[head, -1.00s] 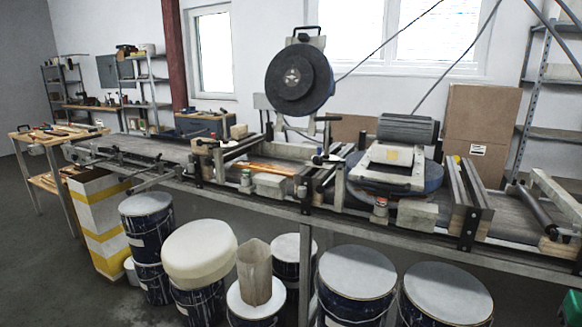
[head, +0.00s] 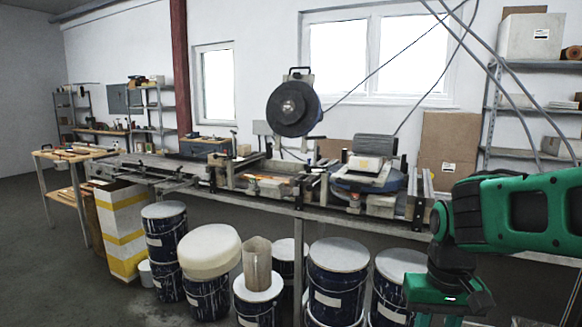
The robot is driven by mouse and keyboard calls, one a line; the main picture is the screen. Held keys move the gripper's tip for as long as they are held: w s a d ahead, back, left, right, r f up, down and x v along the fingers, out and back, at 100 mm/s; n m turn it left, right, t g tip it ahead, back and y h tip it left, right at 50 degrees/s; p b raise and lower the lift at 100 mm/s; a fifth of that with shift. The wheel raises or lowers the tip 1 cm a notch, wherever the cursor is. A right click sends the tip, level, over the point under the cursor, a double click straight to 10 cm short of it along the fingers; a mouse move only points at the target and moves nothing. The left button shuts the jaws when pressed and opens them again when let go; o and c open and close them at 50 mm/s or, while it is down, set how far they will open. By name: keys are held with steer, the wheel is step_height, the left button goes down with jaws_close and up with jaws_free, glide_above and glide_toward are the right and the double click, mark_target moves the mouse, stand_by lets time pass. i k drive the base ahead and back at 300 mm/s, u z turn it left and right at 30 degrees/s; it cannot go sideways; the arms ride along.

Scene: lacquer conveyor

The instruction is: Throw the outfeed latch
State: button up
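The conveyor line (head: 300,215) runs along a long bench across the middle of the head view. It carries rails, clamps, small levers and a large dark disc (head: 294,108) standing above it. I cannot tell which of its small fittings is the outfeed latch. The conveyor's left end (head: 100,165) reaches toward a wooden table. Its right end is hidden behind my green arm, which stands at the right of the view. The arm's lower part shows near the bottom right, in front of the bench. No gripper fingers can be made out.
Paint drums (head: 337,268) stand under and before the bench, one with a cream cover (head: 208,248). A yellow-and-white striped box (head: 122,230) stands left of them. A wooden table (head: 70,155) is at the far left. The floor at lower left is clear.

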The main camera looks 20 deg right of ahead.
mark_target(307, 166)
steer(key=u, duration=0.25)
steer(key=i, duration=1.1)
steer(key=z, duration=0.55)
steer(key=i, duration=1.1)
steer(key=z, duration=0.65)
